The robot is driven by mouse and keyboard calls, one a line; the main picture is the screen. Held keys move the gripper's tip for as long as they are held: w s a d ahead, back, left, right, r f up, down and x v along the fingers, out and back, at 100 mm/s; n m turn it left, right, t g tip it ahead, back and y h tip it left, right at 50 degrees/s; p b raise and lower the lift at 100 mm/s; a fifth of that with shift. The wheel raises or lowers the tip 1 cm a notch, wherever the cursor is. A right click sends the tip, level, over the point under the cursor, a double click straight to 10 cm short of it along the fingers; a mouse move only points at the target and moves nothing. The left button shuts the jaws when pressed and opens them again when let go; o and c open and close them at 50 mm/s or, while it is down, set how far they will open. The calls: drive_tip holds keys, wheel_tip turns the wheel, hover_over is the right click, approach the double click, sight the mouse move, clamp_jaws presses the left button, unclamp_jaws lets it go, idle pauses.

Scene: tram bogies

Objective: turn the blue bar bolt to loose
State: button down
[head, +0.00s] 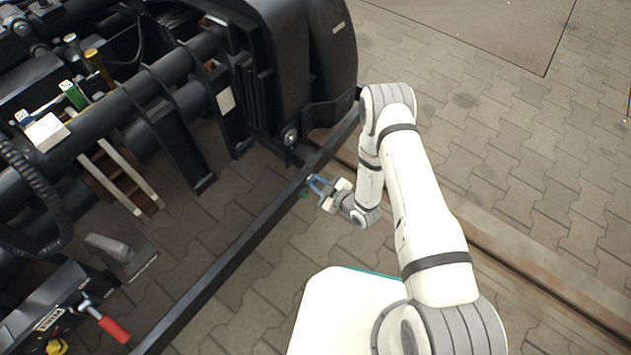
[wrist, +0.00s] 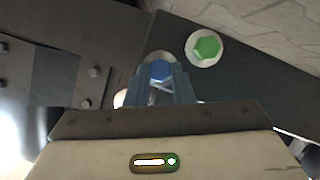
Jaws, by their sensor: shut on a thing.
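The blue bar bolt (wrist: 160,71) has a hexagonal head and shows in the wrist view between the tips of my gripper (wrist: 160,84). The fingers are shut on its sides. In the head view my gripper (head: 318,187) reaches the long dark bar near its far end, and the bolt itself is too small to make out there. A green hexagonal bolt (wrist: 206,45) on a pale round washer sits to the right of the blue one, apart from the fingers. Whether the blue bolt is tight or loose cannot be told.
The long dark bar (head: 232,252) runs diagonally beside the black bogie frame (head: 310,60). Green and yellow handles (head: 73,95) stand on the frame at upper left. Paved floor (head: 500,130) at right is clear, with a rail crossing it.

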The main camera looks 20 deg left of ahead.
drive_tip(key=n+t, duration=0.2)
drive_tip(key=n, duration=0.2)
drive_tip(key=shift+w+f+t+b, duration=0.1)
drive_tip(key=shift+f+t+b, duration=0.05)
drive_tip(key=shift+t+b, duration=0.2)
drive_tip(key=n+t+y, duration=0.1)
drive_tip(key=n, duration=0.3)
drive_tip(key=n+t+y, duration=0.1)
drive_tip(key=n, duration=0.3)
drive_tip(key=f+n+t+y+p, duration=0.1)
drive_tip(key=n, duration=0.4)
drive_tip(key=shift+t, duration=0.25)
drive_tip(key=shift+f+n+y, duration=0.1)
drive_tip(key=shift+n+y, duration=0.2)
drive_tip(key=shift+y, duration=0.1)
drive_tip(key=c, duration=1.3)
unclamp_jaws()
drive_tip(key=shift+f, duration=0.1)
drive_tip(key=shift+o, duration=0.2)
